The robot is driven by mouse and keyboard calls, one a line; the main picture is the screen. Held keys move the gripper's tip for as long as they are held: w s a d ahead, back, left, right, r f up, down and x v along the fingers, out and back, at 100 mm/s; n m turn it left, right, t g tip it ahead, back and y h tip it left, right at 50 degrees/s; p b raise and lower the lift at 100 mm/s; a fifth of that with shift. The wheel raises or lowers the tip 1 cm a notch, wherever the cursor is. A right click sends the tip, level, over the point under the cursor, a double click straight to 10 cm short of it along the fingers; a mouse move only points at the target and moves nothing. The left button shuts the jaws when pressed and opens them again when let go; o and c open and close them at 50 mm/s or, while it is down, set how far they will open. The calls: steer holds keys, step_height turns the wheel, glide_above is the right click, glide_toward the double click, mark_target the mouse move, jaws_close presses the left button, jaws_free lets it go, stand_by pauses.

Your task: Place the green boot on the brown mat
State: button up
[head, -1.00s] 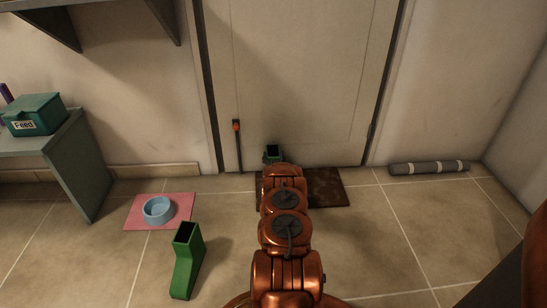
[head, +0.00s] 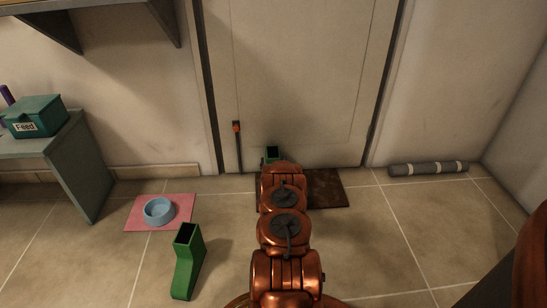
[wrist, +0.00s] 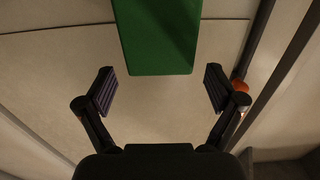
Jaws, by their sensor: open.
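A green boot (head: 272,153) shows only its dark open top beyond the end of my arm, near the door. Its lower part is hidden by the arm, so I cannot tell whether it rests on the mat. The brown mat (head: 328,188) lies at the door's foot, its left part behind my arm. In the wrist view, my gripper (wrist: 158,90) is open with nothing between its fingertips. A green boot surface (wrist: 157,38) lies just beyond them. A second green boot (head: 186,264) stands on the floor at the left.
A pink mat (head: 135,218) with a blue bowl (head: 159,211) lies at the left. A thin stick with an orange part (head: 237,127) leans by the door.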

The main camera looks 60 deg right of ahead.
steer(key=p+v, duration=0.3)
steer(key=v, duration=0.6)
